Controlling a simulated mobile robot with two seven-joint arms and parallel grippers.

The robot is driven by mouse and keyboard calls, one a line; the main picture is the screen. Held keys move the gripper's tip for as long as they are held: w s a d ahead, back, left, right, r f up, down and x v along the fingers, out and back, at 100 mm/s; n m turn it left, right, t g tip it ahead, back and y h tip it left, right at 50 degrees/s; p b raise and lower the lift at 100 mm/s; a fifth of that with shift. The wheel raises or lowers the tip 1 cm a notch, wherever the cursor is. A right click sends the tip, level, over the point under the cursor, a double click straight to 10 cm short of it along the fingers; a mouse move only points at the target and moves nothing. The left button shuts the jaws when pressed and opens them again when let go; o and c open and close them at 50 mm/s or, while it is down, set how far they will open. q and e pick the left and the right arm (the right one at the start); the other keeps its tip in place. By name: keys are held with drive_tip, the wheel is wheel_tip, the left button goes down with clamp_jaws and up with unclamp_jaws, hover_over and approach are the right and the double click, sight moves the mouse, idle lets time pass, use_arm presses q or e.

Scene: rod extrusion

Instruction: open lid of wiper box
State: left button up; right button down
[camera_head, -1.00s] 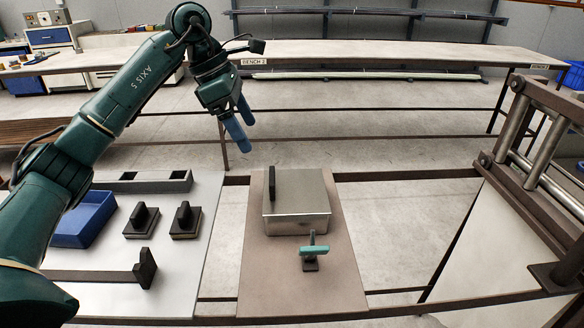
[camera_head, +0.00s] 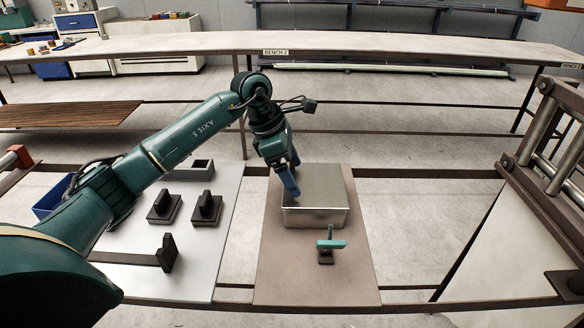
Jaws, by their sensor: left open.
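The wiper box (camera_head: 322,190) is a silver metal box with a flat lid, standing on a brown board. Its lid looks shut. My left gripper (camera_head: 291,185) has blue fingers and is at the left edge of the lid. It hides the dark handle there, so I cannot tell whether the fingers touch it. My left gripper is open. My right gripper is not in view.
A teal-handled tool (camera_head: 330,245) stands on the brown board (camera_head: 285,275) in front of the box. A metal frame (camera_head: 545,150) stands at right.

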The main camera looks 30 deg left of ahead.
use_arm(q)
drive_tip(key=shift+c, duration=0.5)
drive_tip(key=c, duration=1.3)
drive_tip(key=shift+r, duration=0.15)
